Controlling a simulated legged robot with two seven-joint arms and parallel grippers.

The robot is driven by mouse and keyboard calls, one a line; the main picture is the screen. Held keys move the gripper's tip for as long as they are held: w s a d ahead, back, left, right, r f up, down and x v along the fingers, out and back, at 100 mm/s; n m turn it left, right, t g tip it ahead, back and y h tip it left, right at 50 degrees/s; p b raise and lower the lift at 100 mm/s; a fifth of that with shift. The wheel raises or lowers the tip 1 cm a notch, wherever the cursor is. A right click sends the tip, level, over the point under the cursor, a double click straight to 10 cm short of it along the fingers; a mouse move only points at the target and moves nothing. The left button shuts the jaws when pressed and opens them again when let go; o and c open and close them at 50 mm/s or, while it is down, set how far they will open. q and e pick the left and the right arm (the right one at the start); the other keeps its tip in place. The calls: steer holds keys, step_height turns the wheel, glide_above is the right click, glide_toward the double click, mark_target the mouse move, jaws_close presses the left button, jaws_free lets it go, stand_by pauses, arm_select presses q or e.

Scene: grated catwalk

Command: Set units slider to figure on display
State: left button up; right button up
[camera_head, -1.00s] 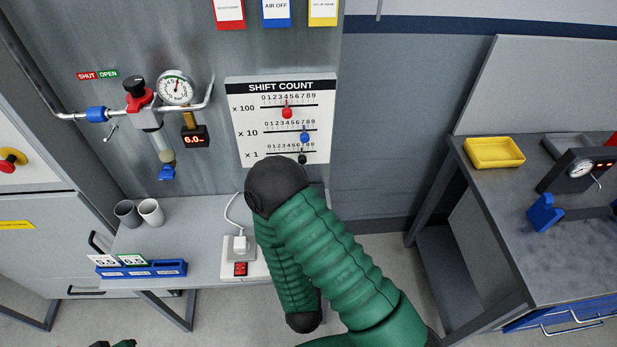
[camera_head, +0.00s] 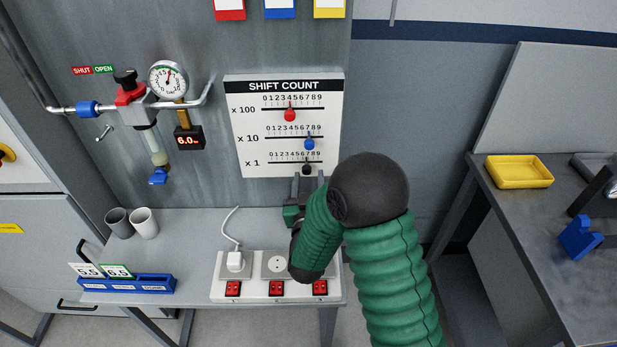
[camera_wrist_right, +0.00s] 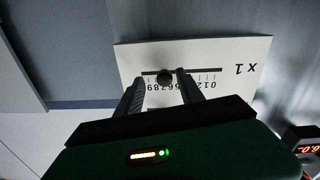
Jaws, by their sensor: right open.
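The shift count board (camera_head: 236,120) on the wall has three slider rows. The units slider (camera_head: 307,168) is a black knob on the bottom x 1 row, right of the row's middle; it also shows in the right wrist view (camera_wrist_right: 165,78). My right gripper (camera_head: 308,180) is open just below that row. In the right wrist view its fingers (camera_wrist_right: 160,80) stand on either side of the black knob, with gaps; whether the tips reach its depth is unclear. A small display (camera_head: 189,138) left of the board reads about 6.0 in orange-red digits. My left gripper is out of view.
A red knob (camera_head: 290,115) and a blue knob (camera_head: 310,144) sit on the rows above. Below is a shelf with a socket strip (camera_head: 257,292), a plug, cups (camera_head: 144,223) and a blue rack (camera_head: 127,285). A gauge and pipes are at left, a bench at right.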

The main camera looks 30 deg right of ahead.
steer(key=shift+x, duration=0.85)
steer(key=shift+w, duration=0.3)
steer(key=shift+w+a+r, duration=0.1)
steer(key=shift+a, duration=0.05)
steer(key=shift+a+r, duration=0.1)
steer(key=shift+a, duration=0.25)
steer(key=shift+c, duration=0.8)
steer(key=shift+d, duration=0.45)
jaws_close()
steer(key=shift+a, duration=0.1)
